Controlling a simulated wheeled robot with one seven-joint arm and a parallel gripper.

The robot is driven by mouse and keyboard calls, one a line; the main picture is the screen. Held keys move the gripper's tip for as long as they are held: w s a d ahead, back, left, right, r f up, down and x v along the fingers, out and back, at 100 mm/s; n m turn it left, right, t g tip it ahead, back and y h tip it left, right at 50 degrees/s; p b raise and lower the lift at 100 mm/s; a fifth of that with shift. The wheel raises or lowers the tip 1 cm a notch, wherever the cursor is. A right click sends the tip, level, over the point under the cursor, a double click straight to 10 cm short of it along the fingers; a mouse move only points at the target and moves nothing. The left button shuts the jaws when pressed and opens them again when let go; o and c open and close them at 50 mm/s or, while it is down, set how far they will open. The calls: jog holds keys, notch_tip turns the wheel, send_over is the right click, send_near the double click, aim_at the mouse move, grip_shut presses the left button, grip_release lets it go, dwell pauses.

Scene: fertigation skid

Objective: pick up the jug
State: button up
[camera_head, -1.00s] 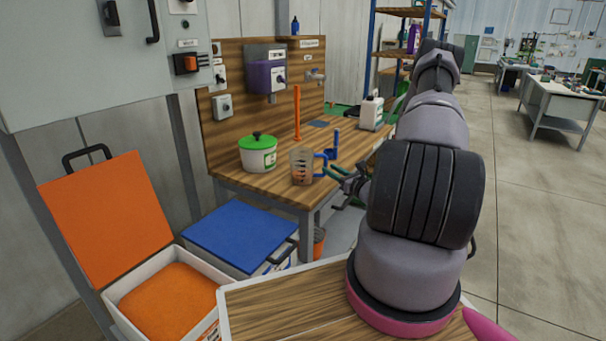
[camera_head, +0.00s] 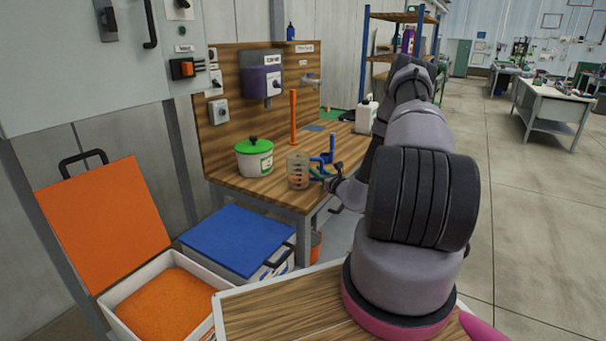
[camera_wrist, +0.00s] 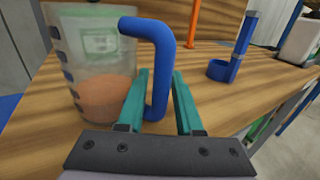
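The jug (camera_head: 298,171) is a clear measuring jug with dark graduation marks, a blue handle and orange-brown contents low inside. It stands upright on the wooden bench near its front edge. In the wrist view the jug (camera_wrist: 95,65) is at the left, with its blue handle (camera_wrist: 160,70) toward me. My gripper (camera_wrist: 161,85) is open, its two teal fingers on either side of the handle's lower part, with a gap visible on the right. Whether the left finger touches the handle I cannot tell. In the head view my gripper (camera_head: 322,174) is beside the jug, partly hidden by my arm.
A white pot with a green lid (camera_head: 255,158) stands left of the jug. A blue holder (camera_wrist: 230,60) and an orange post (camera_wrist: 194,20) stand behind it. A white canister (camera_head: 365,117) is farther right. Blue-lidded (camera_head: 238,240) and orange-lidded (camera_head: 105,215) bins stand below the bench.

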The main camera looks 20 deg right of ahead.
jog(key=shift+w, duration=0.25)
grip_shut()
dwell(1.3)
